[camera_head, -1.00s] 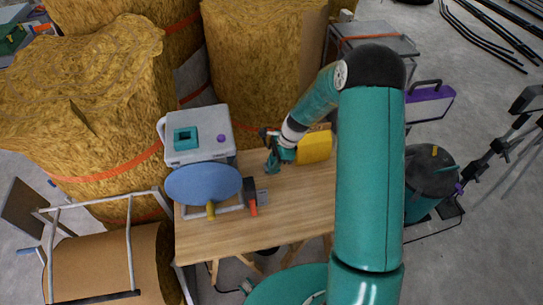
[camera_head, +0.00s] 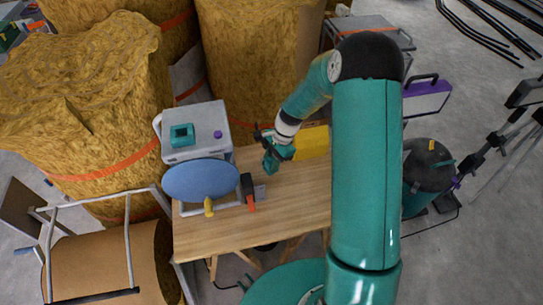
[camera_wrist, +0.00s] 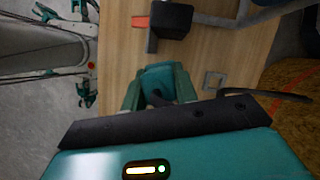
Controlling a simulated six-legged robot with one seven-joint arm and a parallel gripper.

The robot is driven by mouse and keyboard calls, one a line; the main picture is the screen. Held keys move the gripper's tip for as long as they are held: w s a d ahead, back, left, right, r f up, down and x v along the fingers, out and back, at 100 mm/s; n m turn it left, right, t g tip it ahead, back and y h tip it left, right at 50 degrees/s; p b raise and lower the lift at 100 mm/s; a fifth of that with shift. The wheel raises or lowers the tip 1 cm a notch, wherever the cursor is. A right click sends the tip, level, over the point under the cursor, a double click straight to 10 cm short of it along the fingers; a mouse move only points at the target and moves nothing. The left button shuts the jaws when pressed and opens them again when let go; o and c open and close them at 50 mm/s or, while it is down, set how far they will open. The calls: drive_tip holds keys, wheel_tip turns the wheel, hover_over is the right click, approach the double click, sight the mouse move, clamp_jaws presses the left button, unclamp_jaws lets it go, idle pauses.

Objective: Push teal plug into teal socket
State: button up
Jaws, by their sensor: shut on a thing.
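A teal plug (camera_wrist: 158,79) sits between the teal fingers of my gripper (camera_wrist: 160,88) in the wrist view. My gripper is shut on it. In the head view my gripper (camera_head: 271,160) is over the right-middle of the wooden table; plug and fingers are the same teal and hard to tell apart there. The teal socket (camera_head: 181,135) is a square frame with a dark opening on top of the grey box at the table's back left. The plug is apart from it, to its right. The socket is not in the wrist view.
A blue oval disc (camera_head: 201,180) on a grey frame, with a yellow handle (camera_head: 208,207) and a black-and-orange part (camera_head: 248,190), stands in front of the box. A yellow object (camera_head: 312,142) is right of my gripper. The table front (camera_head: 265,225) is clear.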

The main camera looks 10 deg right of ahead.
drive_tip(key=n, duration=0.2)
drive_tip(key=w+n+g, duration=0.1)
drive_tip(key=shift+w+a+n+h, duration=0.1)
drive_tip(key=shift+a+n+h, duration=0.1)
drive_tip(key=shift+n+h, duration=0.2)
drive_tip(key=n, duration=0.1)
drive_tip(key=n+g, duration=0.1)
drive_tip(key=n, duration=0.1)
drive_tip(key=shift+w+d+h, duration=0.15)
drive_tip(key=shift+w+h, duration=0.25)
drive_tip(key=n+h, duration=0.1)
drive_tip(key=n, duration=0.1)
drive_tip(key=w+d+n, duration=0.1)
drive_tip(key=n, duration=0.1)
drive_tip(key=w+d+r+n+g+h, duration=0.1)
drive_tip(key=n, duration=0.2)
drive_tip(key=shift+h, duration=0.3)
drive_tip(key=shift+a, duration=0.1)
